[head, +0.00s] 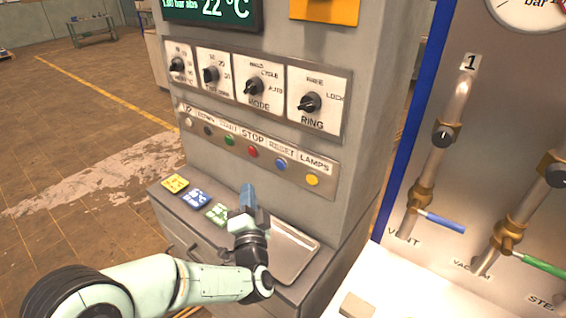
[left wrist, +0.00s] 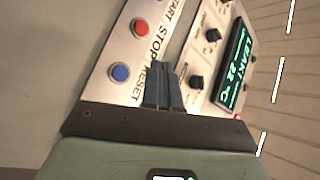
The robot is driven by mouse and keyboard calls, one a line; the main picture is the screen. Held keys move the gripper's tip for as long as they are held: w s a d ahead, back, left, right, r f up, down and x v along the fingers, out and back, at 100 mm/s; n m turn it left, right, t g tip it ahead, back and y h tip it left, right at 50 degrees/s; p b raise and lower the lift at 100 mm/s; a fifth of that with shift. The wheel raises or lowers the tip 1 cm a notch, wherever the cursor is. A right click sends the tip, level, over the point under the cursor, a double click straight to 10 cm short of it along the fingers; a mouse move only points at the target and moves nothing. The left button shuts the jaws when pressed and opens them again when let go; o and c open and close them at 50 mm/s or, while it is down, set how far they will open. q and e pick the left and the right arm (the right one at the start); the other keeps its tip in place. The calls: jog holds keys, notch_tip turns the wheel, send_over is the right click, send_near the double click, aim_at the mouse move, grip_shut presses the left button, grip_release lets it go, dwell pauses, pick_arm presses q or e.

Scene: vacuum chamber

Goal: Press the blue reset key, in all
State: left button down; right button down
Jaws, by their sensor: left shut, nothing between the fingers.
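The blue reset key (head: 281,164) is a round blue button on the key strip of the grey cabinet, under the label RESET, between the red stop key (head: 252,152) and the yellow lamps key (head: 312,180). In the left wrist view the blue key (left wrist: 120,73) shows to the left of the fingers, with the red key (left wrist: 139,26) above it. My left gripper (head: 247,190) is shut and empty, in front of the cabinet, below the key strip in the picture. It appears apart from the keys. My right gripper is out of view.
Above the keys is a row of rotary knobs (head: 309,102) and a green display (head: 212,10). Below, a ledge bears coloured cards (head: 195,197) and a metal tray (head: 296,252). At right, a panel carries pipes with blue (head: 444,222) and green (head: 543,264) valve levers.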

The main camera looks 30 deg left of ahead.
aim_at(280, 165)
pick_arm(q)
jog(key=shift+s, duration=0.15)
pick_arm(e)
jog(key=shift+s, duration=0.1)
